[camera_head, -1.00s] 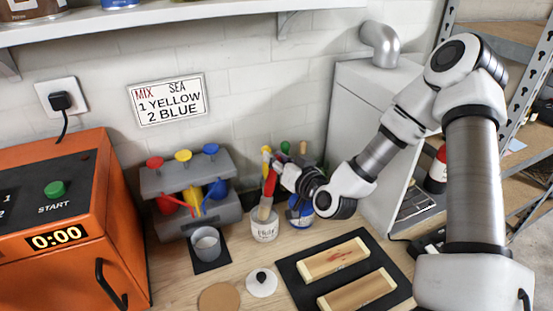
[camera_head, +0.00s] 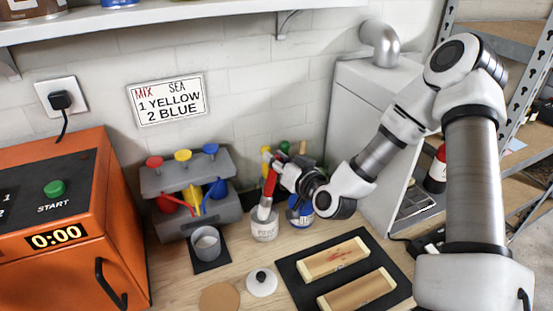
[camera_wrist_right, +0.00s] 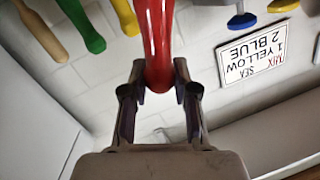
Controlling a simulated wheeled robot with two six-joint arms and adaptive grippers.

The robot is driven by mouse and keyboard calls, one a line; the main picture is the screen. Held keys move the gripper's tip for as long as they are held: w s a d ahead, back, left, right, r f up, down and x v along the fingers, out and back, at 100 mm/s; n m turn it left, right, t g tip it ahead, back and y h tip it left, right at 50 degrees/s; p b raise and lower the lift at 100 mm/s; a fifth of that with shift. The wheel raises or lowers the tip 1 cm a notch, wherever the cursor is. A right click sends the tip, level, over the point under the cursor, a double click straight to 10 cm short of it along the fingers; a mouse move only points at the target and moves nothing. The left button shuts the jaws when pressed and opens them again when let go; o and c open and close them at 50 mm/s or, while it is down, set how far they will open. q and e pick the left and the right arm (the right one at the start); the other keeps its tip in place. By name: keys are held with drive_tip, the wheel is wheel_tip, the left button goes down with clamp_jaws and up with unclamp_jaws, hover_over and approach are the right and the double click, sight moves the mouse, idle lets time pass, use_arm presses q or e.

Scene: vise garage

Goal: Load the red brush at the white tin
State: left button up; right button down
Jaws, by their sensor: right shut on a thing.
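The red brush (camera_head: 269,187) is in my right gripper (camera_head: 276,168), its handle up and its pale lower end down at the mouth of the white tin (camera_head: 264,231). The brush looks slightly tilted. I cannot tell how deep its tip sits, since the tin wall hides it. In the right wrist view the red brush handle (camera_wrist_right: 157,45) stands between the two fingers of my right gripper (camera_wrist_right: 158,95), which are closed on it. The tin does not show in that view. My left gripper is not in view.
A blue-labelled tin (camera_head: 299,212) stands right of the white tin, close to my gripper. A grey cup (camera_head: 206,246) is on a dark mat at left. A black mat (camera_head: 290,277) holds two boards. A grey dispenser (camera_head: 170,226) stands behind.

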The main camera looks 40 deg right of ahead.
drive_tip(key=shift+r+p, duration=3.2)
drive_tip(key=shift+r, duration=0.35)
drive_tip(key=shift+f, duration=0.1)
